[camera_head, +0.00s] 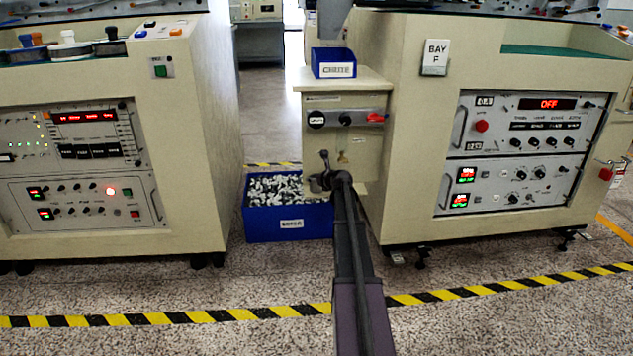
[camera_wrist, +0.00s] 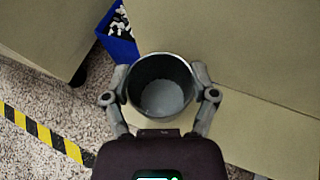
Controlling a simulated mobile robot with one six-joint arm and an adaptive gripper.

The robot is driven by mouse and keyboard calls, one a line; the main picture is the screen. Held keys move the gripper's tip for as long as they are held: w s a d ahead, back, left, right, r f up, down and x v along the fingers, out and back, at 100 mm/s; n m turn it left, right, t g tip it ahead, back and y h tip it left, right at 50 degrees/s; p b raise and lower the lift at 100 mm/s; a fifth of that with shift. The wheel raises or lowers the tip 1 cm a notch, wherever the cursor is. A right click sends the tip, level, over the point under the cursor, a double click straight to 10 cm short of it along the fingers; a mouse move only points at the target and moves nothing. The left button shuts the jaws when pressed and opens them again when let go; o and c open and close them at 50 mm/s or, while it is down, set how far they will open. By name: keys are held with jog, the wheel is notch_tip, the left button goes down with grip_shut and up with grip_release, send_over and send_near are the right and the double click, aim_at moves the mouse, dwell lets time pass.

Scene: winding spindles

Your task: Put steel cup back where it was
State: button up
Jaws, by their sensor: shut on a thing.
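The steel cup (camera_wrist: 161,88) is grey, open-topped and looks empty inside in the wrist view. My gripper (camera_wrist: 160,98) is shut on it, one finger on each side of its wall. In the head view my gripper (camera_head: 322,182) is in front of the small cream cabinet, and the cup (camera_head: 317,184) shows only as a small grey shape there, partly hidden by my gripper. In the wrist view a cream ledge lies behind and below the cup; I cannot tell whether the cup touches it.
A cream cabinet (camera_head: 345,148) with a red-handled panel carries a small blue bin (camera_head: 333,63). A larger blue bin (camera_head: 290,222) of black and white pieces stands on the floor to its left. Big machine cabinets flank both sides. Striped floor tape (camera_head: 250,313) crosses the open front floor.

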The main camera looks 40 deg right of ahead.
jog(key=shift+f, duration=0.1)
jog(key=o, duration=1.2)
jog(key=shift+c, duration=0.2)
jog(key=shift+r, duration=0.2)
jog(key=shift+s+r, duration=0.1)
jog(key=shift+s, duration=0.15)
jog(key=p+v, duration=0.4)
jog(key=v, duration=0.7)
jog(key=shift+s+p, duration=0.2)
jog(key=shift+p, duration=0.1)
